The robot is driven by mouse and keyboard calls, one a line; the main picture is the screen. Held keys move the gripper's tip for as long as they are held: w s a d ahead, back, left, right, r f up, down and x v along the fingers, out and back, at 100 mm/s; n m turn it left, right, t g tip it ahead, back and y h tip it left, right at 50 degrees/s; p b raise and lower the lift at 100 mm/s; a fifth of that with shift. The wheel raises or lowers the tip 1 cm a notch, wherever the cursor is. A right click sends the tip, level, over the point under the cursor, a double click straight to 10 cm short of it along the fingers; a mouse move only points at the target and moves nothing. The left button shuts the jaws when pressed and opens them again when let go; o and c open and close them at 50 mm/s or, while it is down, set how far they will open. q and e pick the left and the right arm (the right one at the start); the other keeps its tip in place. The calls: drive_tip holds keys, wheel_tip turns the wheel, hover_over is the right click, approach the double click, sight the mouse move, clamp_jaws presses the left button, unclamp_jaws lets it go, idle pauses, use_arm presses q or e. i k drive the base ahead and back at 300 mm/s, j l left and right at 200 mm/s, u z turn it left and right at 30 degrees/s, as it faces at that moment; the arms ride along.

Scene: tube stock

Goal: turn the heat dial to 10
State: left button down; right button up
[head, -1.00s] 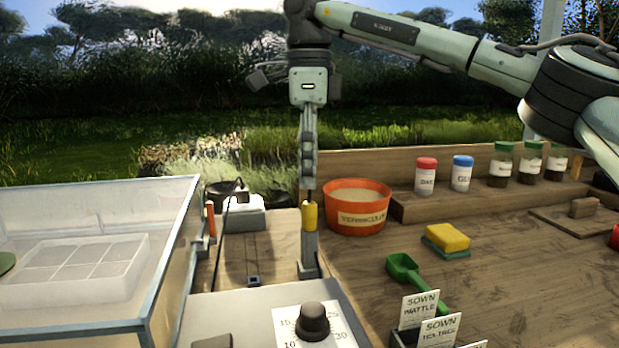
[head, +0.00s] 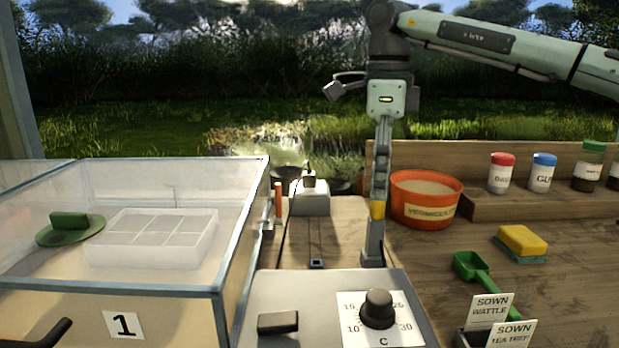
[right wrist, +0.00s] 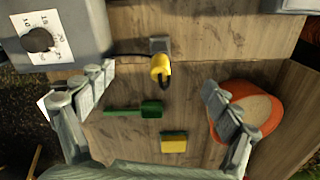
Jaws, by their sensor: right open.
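The heat dial is a black knob (head: 378,309) on a white scale card (head: 350,335) marked 10, 15, 25 and 30, on top of a grey box (head: 270,295). Its pointer is too small to read. The dial also shows at the top left of the right wrist view (right wrist: 37,40). My left gripper is out of view.
A clear-walled propagator (head: 245,215) with a white tray stands left of the grey box. A black block (head: 278,322) is beside the dial. An orange vermiculite pot (head: 425,215), green scoop (head: 468,266), sponge (head: 522,241) and label cards (head: 490,312) lie right.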

sight(377, 312)
drive_tip(key=k+l, duration=0.3)
drive_tip(key=k, duration=0.15)
drive_tip(key=k+l, duration=0.3)
drive_tip(key=k, duration=0.15)
drive_tip(key=k+l, duration=0.25)
drive_tip(key=k, duration=0.25)
drive_tip(key=k+l, duration=0.3)
drive_tip(key=k, duration=0.15)
